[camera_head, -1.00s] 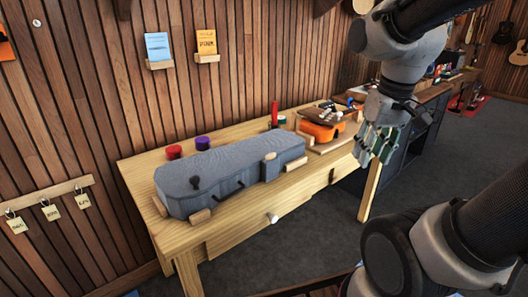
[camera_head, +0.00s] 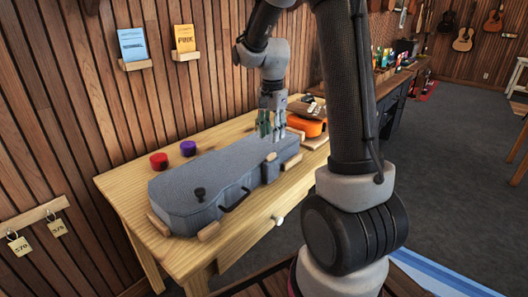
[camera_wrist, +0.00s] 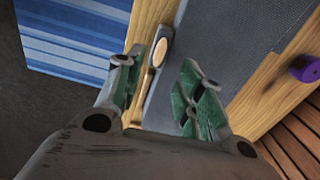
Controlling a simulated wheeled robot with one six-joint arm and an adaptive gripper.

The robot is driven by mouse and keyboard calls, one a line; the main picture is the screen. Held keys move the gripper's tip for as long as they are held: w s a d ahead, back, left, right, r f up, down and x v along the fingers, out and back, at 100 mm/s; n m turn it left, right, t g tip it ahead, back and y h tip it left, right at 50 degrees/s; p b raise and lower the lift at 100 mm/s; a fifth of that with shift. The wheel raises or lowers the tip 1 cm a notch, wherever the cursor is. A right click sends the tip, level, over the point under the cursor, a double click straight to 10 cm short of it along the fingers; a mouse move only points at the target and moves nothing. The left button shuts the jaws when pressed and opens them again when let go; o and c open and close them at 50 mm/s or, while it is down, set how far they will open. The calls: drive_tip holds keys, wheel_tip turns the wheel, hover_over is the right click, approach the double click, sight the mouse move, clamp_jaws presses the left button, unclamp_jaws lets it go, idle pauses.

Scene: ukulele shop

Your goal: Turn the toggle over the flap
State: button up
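A grey instrument case (camera_head: 215,172) lies closed on the wooden workbench. A grey flap-like piece (camera_head: 270,170) is on the case's front side near the narrow right end. My gripper (camera_head: 267,132) hangs, fingers down, over or just behind that narrow end. In the wrist view its green-padded fingers (camera_wrist: 160,75) are apart. A dark rounded strip with a tan oval (camera_wrist: 161,52) shows between them, beside the case (camera_wrist: 220,40). I cannot tell whether the fingers touch anything.
Red (camera_head: 159,160) and purple (camera_head: 188,148) tubs stand behind the case. Wooden blocks (camera_head: 209,232) border it on the workbench (camera_head: 120,185). An orange instrument (camera_head: 306,126) lies right. My arm hides part of the bench. A striped blue mat (camera_wrist: 75,35) lies on the floor.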

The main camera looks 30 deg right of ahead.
sight(271, 155)
drive_tip(key=shift+f, duration=0.15)
wheel_tip(271, 155, down, 8)
drive_tip(key=shift+r, duration=0.25)
clamp_jaws()
